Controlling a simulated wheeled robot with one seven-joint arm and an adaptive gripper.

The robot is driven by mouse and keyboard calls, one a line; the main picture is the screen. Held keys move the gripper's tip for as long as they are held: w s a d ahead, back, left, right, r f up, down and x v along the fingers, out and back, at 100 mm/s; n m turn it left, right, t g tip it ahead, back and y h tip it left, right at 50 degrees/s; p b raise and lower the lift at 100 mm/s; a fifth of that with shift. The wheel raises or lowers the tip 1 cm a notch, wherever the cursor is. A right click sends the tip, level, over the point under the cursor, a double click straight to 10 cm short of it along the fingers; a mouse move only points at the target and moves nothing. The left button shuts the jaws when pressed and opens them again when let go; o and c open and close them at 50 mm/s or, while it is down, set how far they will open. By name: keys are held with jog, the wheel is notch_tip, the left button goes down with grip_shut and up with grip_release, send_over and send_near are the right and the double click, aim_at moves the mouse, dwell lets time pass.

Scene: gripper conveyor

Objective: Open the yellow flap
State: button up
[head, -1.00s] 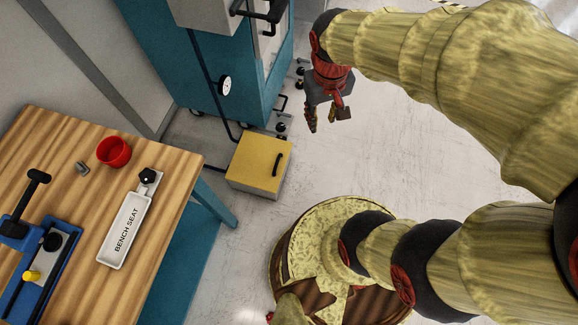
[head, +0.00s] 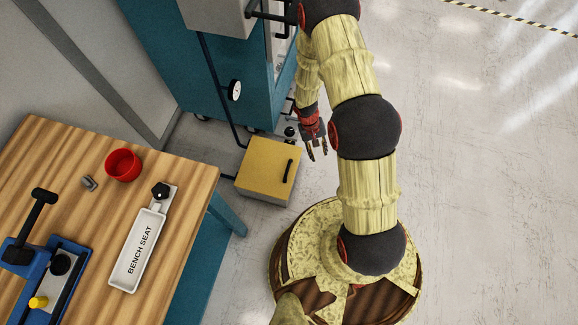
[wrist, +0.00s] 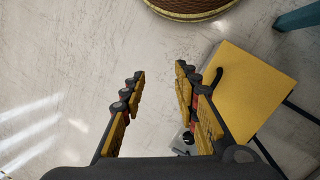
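The yellow flap (head: 268,166) is the yellow face with a black bar handle (head: 289,171) on a low box on the floor, right of the bench. It looks closed. In the wrist view the yellow flap (wrist: 250,92) is at the right, its black handle (wrist: 216,78) partly behind my right finger. My gripper (head: 317,152) is just right of and above the box in the head view, apart from the handle. In the wrist view my gripper (wrist: 160,80) has its fingers apart, with only floor between them.
A wooden bench (head: 195,185) stands at the left with a red cup (head: 123,165), a white tray (head: 135,255) and a blue fixture (head: 72,290). A teal cabinet (head: 170,60) with a gauge (head: 235,90) stands behind the box. The floor to the right is clear.

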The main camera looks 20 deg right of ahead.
notch_tip(320, 180, down, 10)
jog(key=m+t+y, duration=0.4)
jog(key=m, duration=0.2)
send_over(289, 166)
jog(key=s+d, duration=0.1)
notch_tip(289, 166, down, 10)
jog(key=f+b, duration=0.1)
jog(key=f, duration=0.1)
jog(key=f+b, duration=0.1)
jog(key=f, duration=0.2)
jog(key=w+a+f+b, duration=0.1)
jog(key=f+b, duration=0.1)
jog(key=shift+f, duration=0.3)
jog(key=c, duration=0.3)
grip_shut()
jog(key=shift+s, duration=0.1)
